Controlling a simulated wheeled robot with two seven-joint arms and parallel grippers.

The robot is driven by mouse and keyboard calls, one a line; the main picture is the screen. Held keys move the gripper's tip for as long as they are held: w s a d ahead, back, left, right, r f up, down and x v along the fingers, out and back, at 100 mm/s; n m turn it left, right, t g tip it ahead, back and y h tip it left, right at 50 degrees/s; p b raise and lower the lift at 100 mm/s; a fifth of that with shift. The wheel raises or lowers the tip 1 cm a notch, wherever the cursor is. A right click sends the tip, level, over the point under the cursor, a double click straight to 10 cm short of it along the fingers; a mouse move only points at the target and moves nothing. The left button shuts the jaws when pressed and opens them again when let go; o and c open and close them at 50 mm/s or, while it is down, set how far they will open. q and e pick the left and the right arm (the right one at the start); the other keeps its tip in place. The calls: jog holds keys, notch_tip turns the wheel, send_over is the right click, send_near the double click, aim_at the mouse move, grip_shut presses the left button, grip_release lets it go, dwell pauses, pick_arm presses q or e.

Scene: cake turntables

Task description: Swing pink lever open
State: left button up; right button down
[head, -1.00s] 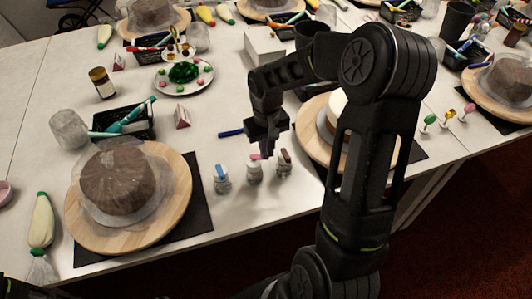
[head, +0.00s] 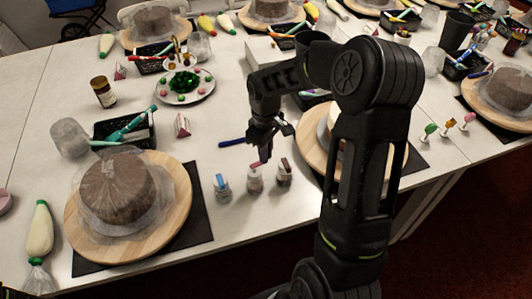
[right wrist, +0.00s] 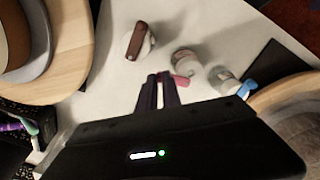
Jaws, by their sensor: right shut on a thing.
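A small white bottle (head: 255,183) with a pink lever (head: 254,167) on top stands upright on the white table, between a blue-lever bottle (head: 221,190) and a brown-lever bottle (head: 284,175). My right gripper (head: 264,157) is just above the pink-lever bottle, tilted down. In the right wrist view its two fingers (right wrist: 158,80) are nearly together with a thin gap, and the pink lever (right wrist: 181,81) shows at their tips' right side. The gripper is shut on the lever, though the grip itself is hard to see. My left gripper is out of view.
A wooden turntable (head: 180,195) with a wrapped brown cake stands on the left. Another turntable (head: 310,145) is close on the right, partly behind my arm. A blue pen (head: 231,143) lies behind the bottles. The table in front of the bottles is clear.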

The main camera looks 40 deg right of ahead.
jog(key=c, duration=1.5)
grip_release()
jog(key=shift+r, duration=0.1)
notch_tip(320, 180, up, 8)
jog(key=shift+f+b, duration=0.2)
jog(key=shift+b, duration=0.3)
